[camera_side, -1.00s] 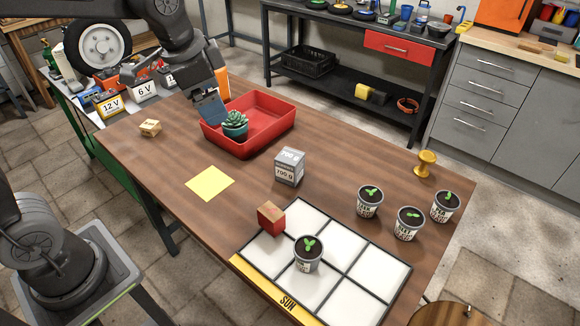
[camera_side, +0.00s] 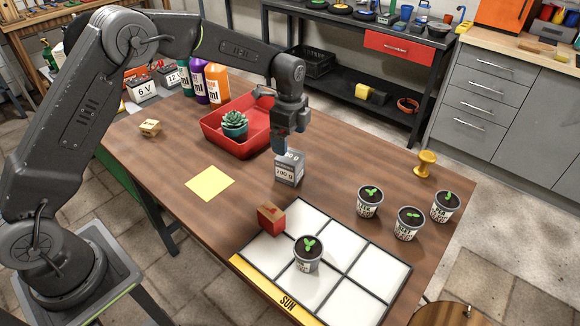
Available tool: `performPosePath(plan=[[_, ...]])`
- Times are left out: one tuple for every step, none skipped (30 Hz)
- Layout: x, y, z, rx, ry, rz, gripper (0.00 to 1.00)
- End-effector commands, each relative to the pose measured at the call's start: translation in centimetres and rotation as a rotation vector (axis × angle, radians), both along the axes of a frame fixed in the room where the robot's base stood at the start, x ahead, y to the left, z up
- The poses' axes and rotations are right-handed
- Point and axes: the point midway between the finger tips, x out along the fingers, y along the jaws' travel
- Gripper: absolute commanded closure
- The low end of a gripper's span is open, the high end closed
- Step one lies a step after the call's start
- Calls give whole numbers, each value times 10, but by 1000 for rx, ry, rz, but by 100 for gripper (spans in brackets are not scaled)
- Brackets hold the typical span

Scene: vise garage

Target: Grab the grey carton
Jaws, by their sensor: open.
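The grey carton (camera_side: 288,173), a small box with a label reading 700 g, stands upright on the wooden table, to the right of the yellow square. My gripper (camera_side: 290,149) points down right over the top of the carton and hides part of its upper face. The gripper is open. From this angle I cannot tell whether the fingers are beside the carton's sides or still above it.
A red tray (camera_side: 213,136) with a succulent (camera_side: 234,124) lies behind and left of the carton. A red block (camera_side: 271,217) and a white tiled panel (camera_side: 340,243) are in front. Potted seedlings (camera_side: 408,224) stand to the right. The yellow square (camera_side: 210,183) lies flat.

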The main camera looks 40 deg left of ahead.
Motion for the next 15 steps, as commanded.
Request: performPosePath(plan=[[-1, 0, -12, 0, 5, 1, 4], [0, 0, -18, 0, 4, 1, 4], [-1, 0, -25, 0, 3, 1, 4], [-1, 0, -31, 0, 3, 2, 4], [0, 0, -36, 0, 3, 2, 4], [0, 0, -41, 1, 2, 2, 4], [0, 0, -44, 0, 1, 2, 4], [0, 0, -47, 0, 1, 2, 4], [0, 0, -51, 0, 1, 2, 4], [0, 0, -52, 0, 1, 3, 4], [0, 0, -53, 0, 1, 3, 4], [0, 0, -55, 0, 0, 3, 4], [0, 0, -57, 0, 0, 3, 4], [0, 0, -60, 0, 0, 3, 4], [0, 0, -65, 0, 1, 3, 4]])
